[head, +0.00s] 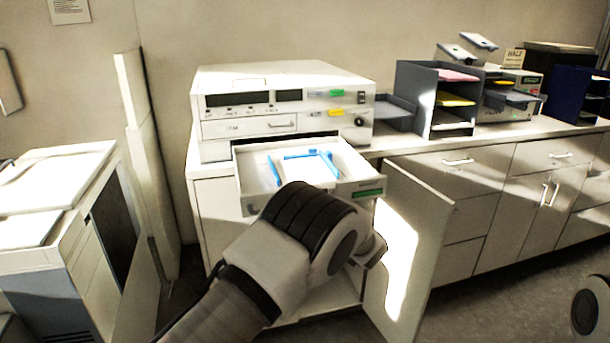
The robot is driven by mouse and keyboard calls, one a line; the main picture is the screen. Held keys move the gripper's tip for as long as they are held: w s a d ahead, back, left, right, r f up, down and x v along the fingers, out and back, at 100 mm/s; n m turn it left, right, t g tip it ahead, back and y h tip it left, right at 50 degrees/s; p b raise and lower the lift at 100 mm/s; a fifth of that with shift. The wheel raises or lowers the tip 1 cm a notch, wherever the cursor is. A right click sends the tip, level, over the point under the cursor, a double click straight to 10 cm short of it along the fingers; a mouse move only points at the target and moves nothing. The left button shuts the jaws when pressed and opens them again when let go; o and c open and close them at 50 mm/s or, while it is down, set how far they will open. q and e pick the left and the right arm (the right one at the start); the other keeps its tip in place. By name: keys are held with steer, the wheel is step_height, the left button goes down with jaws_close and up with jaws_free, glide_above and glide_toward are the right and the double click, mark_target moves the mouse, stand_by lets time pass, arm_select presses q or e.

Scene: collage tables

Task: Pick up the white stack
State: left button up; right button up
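A white stack (312,171), apparently paper, lies in the pulled-out drawer (255,205) of the white machine, between blue guides (303,155). Bright light falls on it, so its edges are hard to make out. My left arm reaches in from the bottom, and its wrist is in front of the drawer's front edge. Only a small part of my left gripper (374,250) shows past the wrist, below the drawer's right corner. Its fingertips are hidden, and I cannot tell whether it touches anything.
The white machine (225,83) stands on a cabinet whose door (425,235) hangs open at the drawer's right. A dark paper sorter (415,95) with coloured sheets stands further right on the counter (480,135). Another white machine (60,180) stands at the left.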

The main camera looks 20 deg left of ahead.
mark_target(305, 175)
arm_select(q)
steer(key=p+x, duration=0.1)
steer(key=x, duration=0.3)
steer(key=shift+w+a, duration=0.1)
steer(key=shift+w, duration=0.2)
steer(key=shift+w+a+f, duration=0.15)
steer(key=shift+w+a, duration=0.2)
jaws_close()
